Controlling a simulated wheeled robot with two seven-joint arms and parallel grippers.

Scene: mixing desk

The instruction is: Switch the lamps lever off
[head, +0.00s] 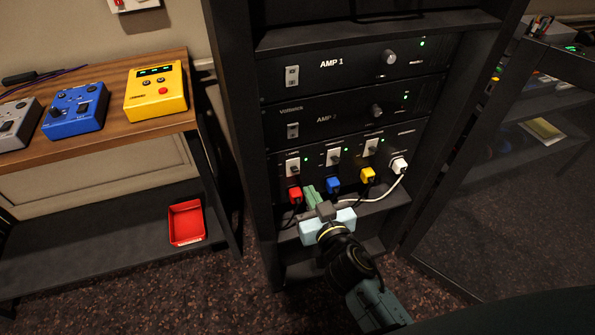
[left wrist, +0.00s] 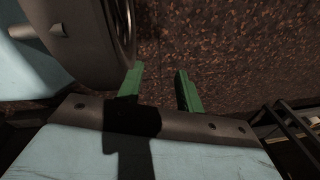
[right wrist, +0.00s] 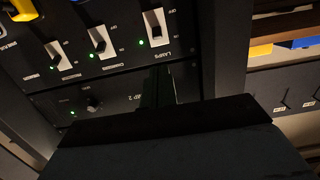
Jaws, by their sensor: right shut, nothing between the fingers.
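The lamps lever (head: 292,166) is the leftmost lever on the lowest panel of the rack in the head view. In the right wrist view, which is turned upside down, the lamps lever (right wrist: 154,24) has a white plate, a dark handle toward the LAMPS label, and a lit green light beside it. My right gripper (head: 311,192) is shut and empty in front of that panel, low and right of the lever. Its dark fingers (right wrist: 157,82) partly cover the panel near the label; the gap is unclear. My left gripper (left wrist: 158,86) is open and empty over the carpet.
Two more levers (head: 333,157) (head: 371,147) sit right of the lamps lever. Below them are red (head: 295,195), blue (head: 333,185) and yellow plugs (head: 368,174), and a white plug (head: 398,165) with a cable. A shelf with pedals (head: 155,90) and a red tray (head: 186,222) stands left.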

